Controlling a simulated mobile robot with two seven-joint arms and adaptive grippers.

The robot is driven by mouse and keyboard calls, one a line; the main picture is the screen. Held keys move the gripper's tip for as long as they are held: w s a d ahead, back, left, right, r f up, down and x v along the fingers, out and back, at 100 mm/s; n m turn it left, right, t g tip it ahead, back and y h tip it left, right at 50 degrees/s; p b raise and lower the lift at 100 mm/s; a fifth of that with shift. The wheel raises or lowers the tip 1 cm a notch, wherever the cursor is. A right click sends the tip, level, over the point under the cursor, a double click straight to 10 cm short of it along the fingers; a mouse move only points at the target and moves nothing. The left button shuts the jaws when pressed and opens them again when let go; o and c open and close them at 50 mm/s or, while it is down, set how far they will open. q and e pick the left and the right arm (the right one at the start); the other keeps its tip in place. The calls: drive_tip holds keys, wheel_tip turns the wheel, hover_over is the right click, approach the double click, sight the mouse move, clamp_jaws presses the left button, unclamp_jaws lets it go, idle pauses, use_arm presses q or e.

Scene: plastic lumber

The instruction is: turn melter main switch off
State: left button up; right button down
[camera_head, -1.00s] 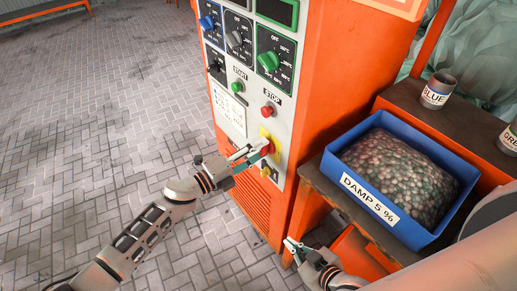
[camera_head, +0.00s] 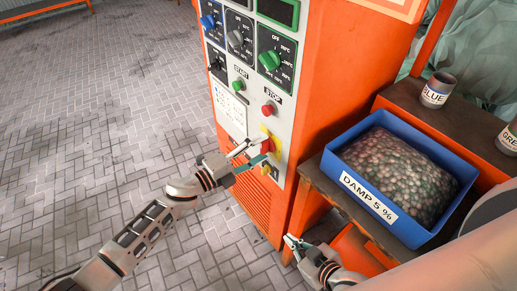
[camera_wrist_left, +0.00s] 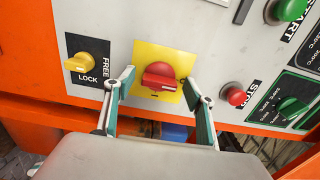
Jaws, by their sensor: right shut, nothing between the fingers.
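The main switch is a red rotary knob (camera_wrist_left: 158,76) on a yellow plate (camera_wrist_left: 170,56); its handle lies about level in the left wrist view. In the head view the red knob (camera_head: 267,145) is low on the machine's front panel, partly hidden by my left gripper (camera_head: 257,153). My left gripper (camera_wrist_left: 160,85) is open, with one finger on each side of the knob; I cannot tell whether either finger touches it. My right gripper (camera_head: 292,243) is shut and empty, low by the machine's right side, away from the switch.
A yellow FREE/LOCK knob (camera_wrist_left: 80,62) sits left of the switch in the left wrist view. A red STOP button (camera_wrist_left: 236,96) and a green START button (camera_wrist_left: 290,9) are to its right. A blue tray (camera_head: 447,235) of pellets stands right of the machine.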

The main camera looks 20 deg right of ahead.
use_arm(q)
drive_tip(key=v, duration=1.2)
idle(0.5)
drive_tip(key=s+a+f+n+t+y, duration=0.2)
drive_tip(key=s+a+f+n+y, duration=0.5)
drive_tip(key=a+n, duration=0.5)
drive_tip(key=s+a+f+n+t+y, duration=0.2)
drive_tip(key=s+a+f+n+y, duration=0.5)
drive_tip(key=s+a+f+n, duration=0.5)
drive_tip(key=a+n, duration=0.1)
drive_tip(key=n, duration=0.2)
drive_tip(key=shift+a+n, duration=0.3)
